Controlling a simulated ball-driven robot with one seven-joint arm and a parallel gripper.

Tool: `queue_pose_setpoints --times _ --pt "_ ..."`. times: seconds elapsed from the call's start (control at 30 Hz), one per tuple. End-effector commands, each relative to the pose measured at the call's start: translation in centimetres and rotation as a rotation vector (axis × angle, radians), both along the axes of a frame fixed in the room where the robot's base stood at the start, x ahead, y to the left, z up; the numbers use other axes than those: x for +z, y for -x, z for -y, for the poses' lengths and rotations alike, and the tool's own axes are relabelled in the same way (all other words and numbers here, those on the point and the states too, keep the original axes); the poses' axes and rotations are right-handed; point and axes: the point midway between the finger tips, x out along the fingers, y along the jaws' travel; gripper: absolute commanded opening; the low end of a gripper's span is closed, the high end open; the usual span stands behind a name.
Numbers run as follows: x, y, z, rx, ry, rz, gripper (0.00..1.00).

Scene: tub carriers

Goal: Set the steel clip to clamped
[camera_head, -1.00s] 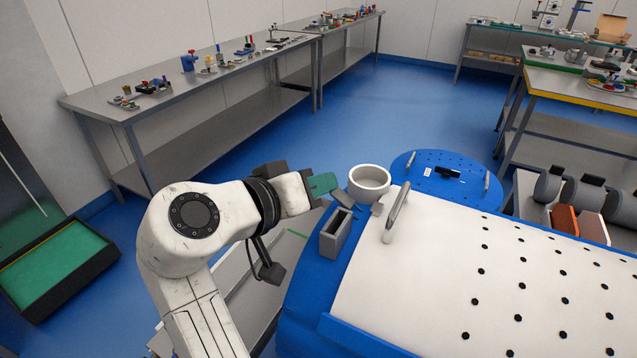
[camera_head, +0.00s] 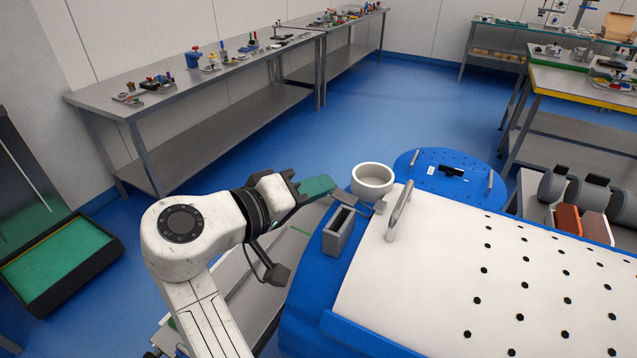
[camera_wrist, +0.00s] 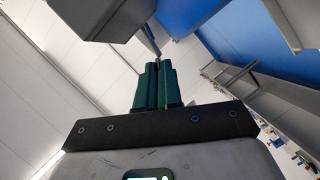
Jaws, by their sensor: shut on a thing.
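The steel clip (camera_head: 379,207) is a small grey piece at the left edge of the white perforated plate (camera_head: 440,235), beside the steel handle (camera_head: 400,211). A thin grey arm runs from it up and left to my gripper (camera_head: 331,184). My gripper's green fingers are shut on the end of this arm. The wrist view shows the fingers (camera_wrist: 157,72) close together, with a thin dark strip at their tips. The contact is small, and I cannot tell the clip's exact setting.
A grey slotted box (camera_head: 338,232) stands just below my fingers on the blue carrier (camera_head: 313,275). A white round cup (camera_head: 372,182) stands right behind the clip. A blue round perforated table (camera_head: 450,172) is beyond. Open floor lies between the carrier and the left bench (camera_head: 160,95).

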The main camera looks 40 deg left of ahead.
Motion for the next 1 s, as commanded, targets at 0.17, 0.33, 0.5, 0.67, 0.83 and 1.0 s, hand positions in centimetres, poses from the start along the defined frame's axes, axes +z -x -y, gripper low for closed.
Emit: queue_pose_setpoints --times 0.17,0.33,0.5,0.67,0.83,1.0 --pt "-0.7 0.0 -0.2 -0.001 0.104 0.023 0.0" --pt "-1.1 0.1 -0.3 -0.002 0.171 0.04 0.0" --pt "-1.3 0.1 -0.4 -0.002 0.202 0.047 0.0" --pt "-1.3 0.1 -0.4 -0.001 0.211 0.047 0.0" --pt "-1.4 0.1 -0.4 -0.001 0.212 0.047 0.0" --pt "-1.4 0.1 -0.4 -0.001 0.211 0.047 0.13"
